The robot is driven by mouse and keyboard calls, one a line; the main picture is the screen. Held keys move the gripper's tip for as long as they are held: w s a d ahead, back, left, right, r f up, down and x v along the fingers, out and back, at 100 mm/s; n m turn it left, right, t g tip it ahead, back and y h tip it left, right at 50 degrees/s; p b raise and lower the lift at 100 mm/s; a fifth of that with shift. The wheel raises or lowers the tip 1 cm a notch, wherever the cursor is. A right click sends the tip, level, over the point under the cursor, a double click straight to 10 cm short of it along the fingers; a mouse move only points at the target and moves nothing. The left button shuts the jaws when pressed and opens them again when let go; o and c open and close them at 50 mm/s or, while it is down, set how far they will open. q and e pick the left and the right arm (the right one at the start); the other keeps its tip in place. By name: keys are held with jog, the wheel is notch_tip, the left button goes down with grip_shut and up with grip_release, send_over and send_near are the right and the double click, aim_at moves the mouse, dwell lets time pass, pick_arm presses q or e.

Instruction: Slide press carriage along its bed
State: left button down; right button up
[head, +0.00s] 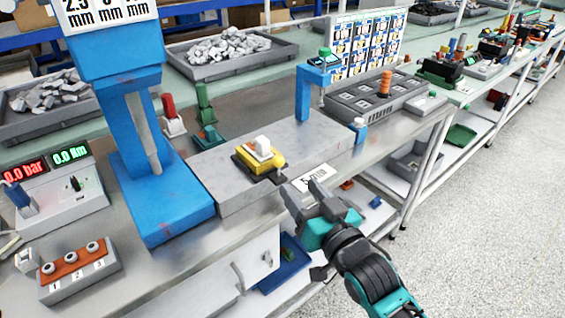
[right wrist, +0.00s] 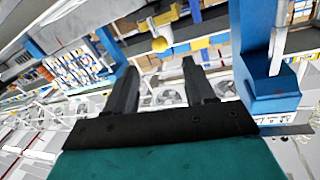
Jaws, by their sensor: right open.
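The press carriage (head: 258,163) is a yellow block with a white part on top. It sits on the long grey bed (head: 318,140), between the tall blue press column (head: 135,130) and a smaller blue arch (head: 303,92) at the bed's far end. My right gripper (head: 312,196) is open and empty, in front of the bed and to the right of the carriage, apart from it. In the right wrist view the two dark fingers (right wrist: 163,80) stand spread, with a yellow rounded part (right wrist: 159,44) beyond them. My left gripper does not show.
A panel with three round buttons (head: 76,262) and a box with lit displays (head: 50,185) stand at the left. A grey slotted block (head: 372,95) is beyond the arch. Trays of grey pieces (head: 228,48) are behind. Open floor (head: 480,210) lies to the right.

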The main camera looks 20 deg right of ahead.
aim_at(281, 165)
jog(key=w, duration=0.3)
jog(key=w+a, duration=0.1)
jog(key=w, duration=0.5)
jog(key=shift+a, duration=0.2)
jog(key=shift+c, duration=0.5)
grip_shut()
